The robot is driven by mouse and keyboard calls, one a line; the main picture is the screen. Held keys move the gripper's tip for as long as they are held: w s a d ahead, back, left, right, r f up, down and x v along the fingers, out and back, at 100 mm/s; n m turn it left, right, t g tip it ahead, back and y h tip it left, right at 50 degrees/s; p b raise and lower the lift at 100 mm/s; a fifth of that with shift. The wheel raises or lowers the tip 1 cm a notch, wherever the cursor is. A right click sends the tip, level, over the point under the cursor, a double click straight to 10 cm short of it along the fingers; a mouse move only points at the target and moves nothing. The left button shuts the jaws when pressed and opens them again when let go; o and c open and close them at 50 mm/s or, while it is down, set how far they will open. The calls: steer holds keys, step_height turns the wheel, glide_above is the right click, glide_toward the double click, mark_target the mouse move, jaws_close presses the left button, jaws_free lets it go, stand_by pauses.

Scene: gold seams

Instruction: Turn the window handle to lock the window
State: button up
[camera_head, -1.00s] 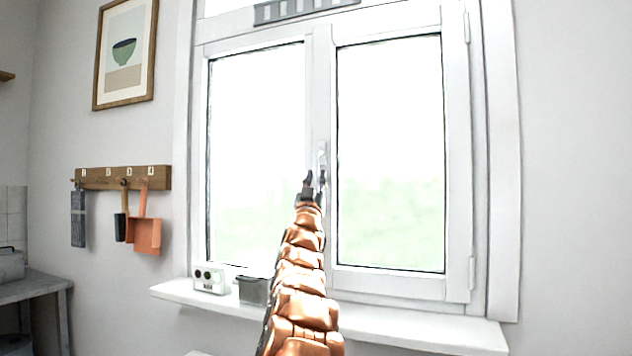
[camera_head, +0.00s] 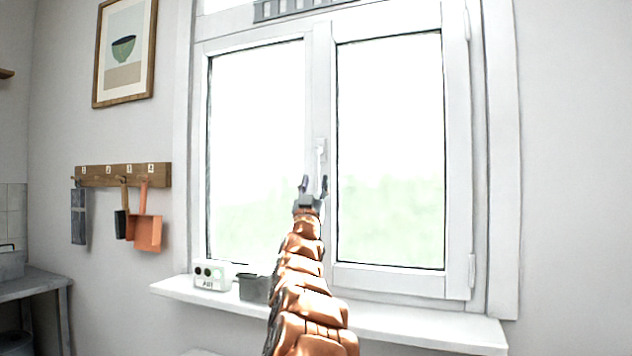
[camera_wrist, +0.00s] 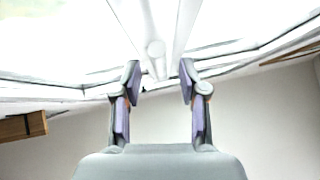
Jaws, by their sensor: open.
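The white window handle (camera_head: 321,150) sits on the middle frame post of the closed two-pane window (camera_head: 320,80). It appears to point downward. In the wrist view the handle (camera_wrist: 156,52) shows as a round hub with a short bar, at the upper middle. My gripper (camera_head: 313,184) is open and empty just below the handle in the head view. In the wrist view its two fingers (camera_wrist: 159,70) stand apart on either side of the handle's lower end. Whether either finger touches it, I cannot tell.
On the sill (camera_head: 400,328) stand a white box with dark round marks (camera_head: 211,276) and a dark grey container (camera_head: 253,288), left of my arm. A wooden hook rail (camera_head: 122,176) with hanging tools and a framed picture (camera_head: 125,55) are on the left wall.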

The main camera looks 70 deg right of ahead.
steer(key=shift+v, duration=1.15)
steer(key=shift+s+a+f, duration=0.1)
steer(key=shift+a+f, duration=0.3)
steer(key=shift+a, duration=0.05)
steer(key=shift+v, duration=2.65)
